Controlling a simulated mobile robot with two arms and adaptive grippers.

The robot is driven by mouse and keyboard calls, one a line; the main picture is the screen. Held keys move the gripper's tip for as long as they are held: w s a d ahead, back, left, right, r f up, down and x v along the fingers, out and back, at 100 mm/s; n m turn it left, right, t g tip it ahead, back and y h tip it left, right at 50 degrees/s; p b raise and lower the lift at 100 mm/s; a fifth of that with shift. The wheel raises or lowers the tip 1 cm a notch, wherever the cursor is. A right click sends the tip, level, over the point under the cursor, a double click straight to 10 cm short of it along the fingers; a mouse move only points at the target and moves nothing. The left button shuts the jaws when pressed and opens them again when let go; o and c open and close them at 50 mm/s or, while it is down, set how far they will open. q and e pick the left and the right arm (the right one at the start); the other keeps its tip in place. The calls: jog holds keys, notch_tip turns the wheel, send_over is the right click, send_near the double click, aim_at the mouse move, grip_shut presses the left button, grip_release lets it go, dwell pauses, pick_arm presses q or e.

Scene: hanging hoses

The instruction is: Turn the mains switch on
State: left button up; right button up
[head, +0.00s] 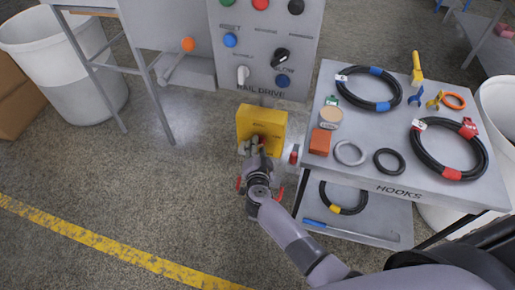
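A yellow box (271,123) with small dark lettering stands below the panel, left of the table; it looks like the mains switch housing. Something reddish shows at its lower front, mostly hidden behind my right gripper, so I cannot tell the switch position. My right gripper (254,146) is at the lower front of the box, its fingertips in front of the reddish part. I cannot tell whether it touches or grips it. My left gripper is not in view.
A grey control panel (262,47) marked RAIL DRIVE carries coloured buttons and knobs. The table (388,180) marked HOOKS at right holds coiled black hoses (369,88), rings and an orange block (320,141). A white bin (62,67) stands at left.

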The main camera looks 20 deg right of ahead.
grip_shut()
jog(key=shift+f, duration=0.1)
dwell(0.4)
jog(key=shift+s+d+f+m+t+y+b, duration=0.15)
jog(key=shift+m+t+b, duration=0.45)
jog(key=shift+m+b, duration=0.9)
jog(key=shift+w+a+f+m+t+y+b, duration=0.15)
jog(key=shift+m+t+b, duration=0.65)
jog(key=shift+b, duration=1.25)
jog(key=shift+s+d+f+m+t+y+b, duration=0.15)
jog(key=shift+m+t+b, duration=0.25)
jog(key=shift+m+b, duration=1.2)
jog(key=shift+o, duration=0.4)
grip_release()
jog(key=shift+r, duration=0.1)
